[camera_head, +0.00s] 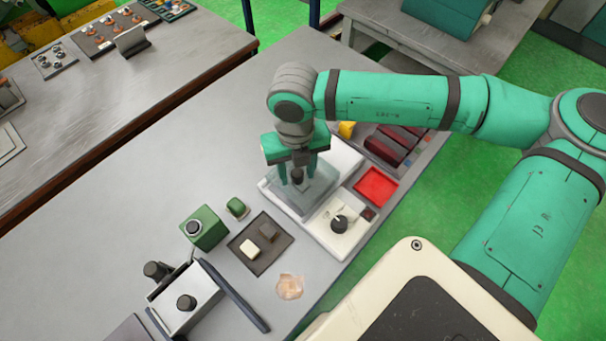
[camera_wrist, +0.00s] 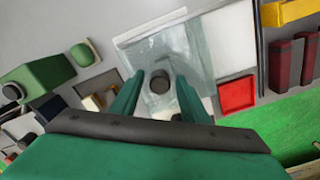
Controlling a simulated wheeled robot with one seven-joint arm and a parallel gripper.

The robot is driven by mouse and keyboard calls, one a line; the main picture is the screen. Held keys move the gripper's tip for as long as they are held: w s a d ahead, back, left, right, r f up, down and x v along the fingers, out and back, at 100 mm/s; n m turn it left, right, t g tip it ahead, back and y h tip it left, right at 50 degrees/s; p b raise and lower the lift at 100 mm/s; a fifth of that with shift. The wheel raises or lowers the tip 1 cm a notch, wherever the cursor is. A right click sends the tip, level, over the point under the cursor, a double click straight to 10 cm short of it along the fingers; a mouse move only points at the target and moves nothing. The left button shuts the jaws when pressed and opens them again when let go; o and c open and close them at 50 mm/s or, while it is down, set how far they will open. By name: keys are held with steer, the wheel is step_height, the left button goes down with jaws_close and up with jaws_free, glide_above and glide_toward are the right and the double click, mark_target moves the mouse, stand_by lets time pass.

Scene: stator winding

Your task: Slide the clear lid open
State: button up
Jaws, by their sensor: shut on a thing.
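The clear lid (camera_head: 318,193) is a see-through pane with a dark round knob (camera_head: 297,175), lying over a white box (camera_head: 345,160). In the wrist view the lid (camera_wrist: 185,48) covers the left part of the box, and a plain white area (camera_wrist: 235,42) shows to its right. My gripper (camera_head: 298,181) points down at the lid with its green fingers on either side of the knob, shut on it. In the wrist view the knob (camera_wrist: 160,82) stands between the fingertips of my gripper (camera_wrist: 158,90). The lid's edge under the fingers is partly hidden.
A white panel with a black dial (camera_head: 339,223) and a red tray (camera_head: 376,187) sit close to the lid. A dark tray (camera_head: 262,262) with small blocks, a green box (camera_head: 205,228) and a metal fixture (camera_head: 186,303) stand nearer. The grey table (camera_head: 190,165) is clear at left.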

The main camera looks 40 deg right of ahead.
steer(key=shift+w+d+f, duration=0.15)
steer(key=shift+d, duration=1.7)
steer(key=shift+w+d+f, duration=0.1)
steer(key=shift+d+f, duration=0.05)
steer(key=shift+d, duration=1.7)
steer(key=shift+w+d+f, duration=0.15)
steer(key=shift+d, duration=1.7)
steer(key=o, duration=0.3)
steer(key=shift+o, duration=0.2)
step_height(320, 180, up, 6)
steer(key=shift+d+r, duration=0.15)
steer(key=shift+w, duration=0.1)
